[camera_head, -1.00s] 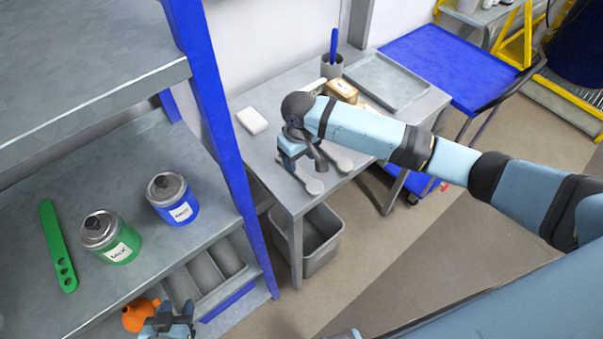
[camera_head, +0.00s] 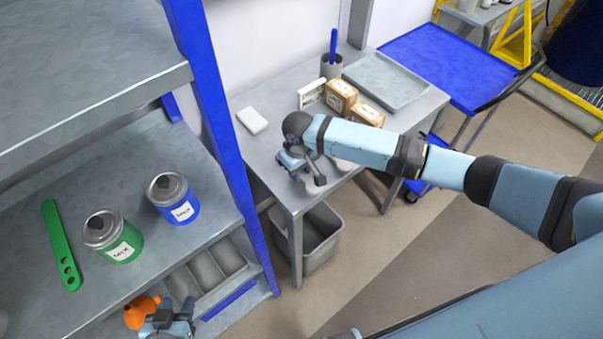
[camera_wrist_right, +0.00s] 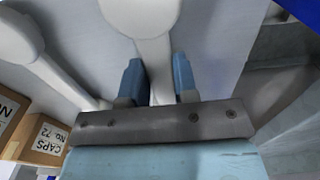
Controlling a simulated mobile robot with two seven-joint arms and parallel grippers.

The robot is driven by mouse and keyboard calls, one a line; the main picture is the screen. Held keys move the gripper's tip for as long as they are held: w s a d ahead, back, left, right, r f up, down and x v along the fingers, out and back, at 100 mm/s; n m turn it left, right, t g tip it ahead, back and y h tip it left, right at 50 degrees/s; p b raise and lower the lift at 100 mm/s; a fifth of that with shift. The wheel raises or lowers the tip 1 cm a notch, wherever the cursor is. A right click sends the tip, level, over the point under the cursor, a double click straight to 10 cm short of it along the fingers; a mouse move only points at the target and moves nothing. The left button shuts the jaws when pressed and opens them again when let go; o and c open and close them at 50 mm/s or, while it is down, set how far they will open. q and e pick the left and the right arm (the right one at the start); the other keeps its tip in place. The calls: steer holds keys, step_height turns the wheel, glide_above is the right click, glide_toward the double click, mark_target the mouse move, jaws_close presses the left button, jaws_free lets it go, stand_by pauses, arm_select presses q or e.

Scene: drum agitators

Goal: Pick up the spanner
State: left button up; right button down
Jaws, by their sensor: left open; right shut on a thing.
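My right gripper (camera_head: 292,163) is over the front left of the grey table, and in the right wrist view (camera_wrist_right: 157,78) its fingers are shut on the narrow handle of a pale grey tool (camera_wrist_right: 150,20) with a rounded head. The head of this tool (camera_head: 316,187) shows just below the gripper in the head view. I cannot tell whether it is clear of the table. A similar pale tool (camera_wrist_right: 35,45) lies beside it, mostly behind my arm in the head view. Neither is clearly recognisable as a spanner.
The table (camera_head: 270,150) holds a white block (camera_head: 252,120), cardboard boxes (camera_head: 340,96), a pen cup (camera_head: 331,67) and a grey tray (camera_head: 388,80). A grey bin (camera_head: 320,240) stands below. The shelf holds a green strip with holes (camera_head: 60,243), a green can (camera_head: 112,236) and a blue can (camera_head: 174,198).

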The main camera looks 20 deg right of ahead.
step_height(320, 180, up, 20)
steer(key=b, duration=0.1)
stand_by(0.5)
stand_by(0.7)
